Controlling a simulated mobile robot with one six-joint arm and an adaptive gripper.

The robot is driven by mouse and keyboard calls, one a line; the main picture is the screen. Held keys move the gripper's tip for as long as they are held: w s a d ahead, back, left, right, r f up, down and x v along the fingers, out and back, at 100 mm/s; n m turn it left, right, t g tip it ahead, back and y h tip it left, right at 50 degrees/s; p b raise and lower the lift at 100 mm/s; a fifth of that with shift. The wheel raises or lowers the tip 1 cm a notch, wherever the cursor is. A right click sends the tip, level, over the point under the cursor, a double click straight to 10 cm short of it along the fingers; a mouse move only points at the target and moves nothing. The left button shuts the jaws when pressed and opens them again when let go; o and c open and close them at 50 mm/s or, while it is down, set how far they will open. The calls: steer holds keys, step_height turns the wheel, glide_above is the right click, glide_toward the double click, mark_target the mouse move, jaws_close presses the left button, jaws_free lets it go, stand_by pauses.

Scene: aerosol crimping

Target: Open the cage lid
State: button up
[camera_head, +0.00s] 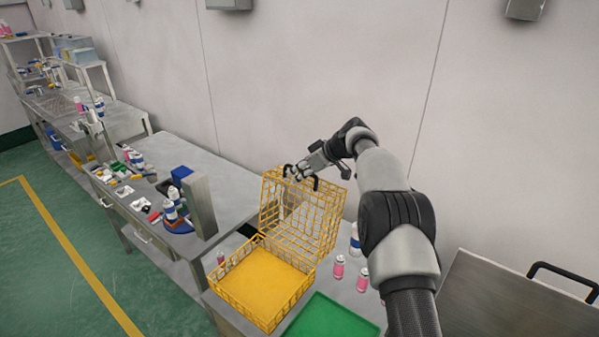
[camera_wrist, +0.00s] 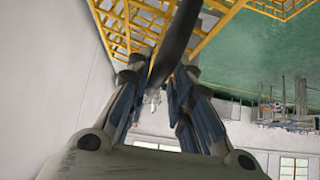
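The yellow wire cage stands on the metal table, with an open base (camera_head: 233,290) that has a solid yellow floor. Its wire lid (camera_head: 325,215) is raised, standing up steeply at the base's back edge. My gripper (camera_head: 299,172) is at the top of the lid, by its black handle (camera_head: 316,183). In the wrist view, the dark handle (camera_wrist: 180,40) passes between the two fingers (camera_wrist: 160,85), which appear to press on it from both sides. Yellow lid wires (camera_wrist: 115,30) show beyond them. The fingertips are small and partly hidden in the head view.
A green tray (camera_head: 330,320) lies in front of the cage. Pink-and-white cans (camera_head: 339,267) stand right of it, near my arm. A grey upright block (camera_head: 199,205) stands on the left bench. The wall (camera_head: 290,70) is close behind the lid.

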steer(key=v, duration=1.2)
steer(key=shift+w, duration=0.1)
steer(key=s+r+m+g+h+b, duration=0.1)
steer(key=s+r+m+h+b, duration=0.15)
steer(key=s, duration=1.05)
steer(key=s+r+m+h+b, duration=0.1)
steer(key=s+r+m+b, duration=0.15)
steer(key=s, duration=1.15)
steer(key=s+d+f+m+h+b, duration=0.1)
steer(key=s+f, duration=0.5)
steer(key=s, duration=0.6)
steer(key=s+d+f+m+h+b, duration=0.2)
steer(key=s+f, duration=0.4)
steer(key=s, duration=0.6)
steer(key=shift+d+m, duration=0.9)
steer(key=shift+m, duration=0.3)
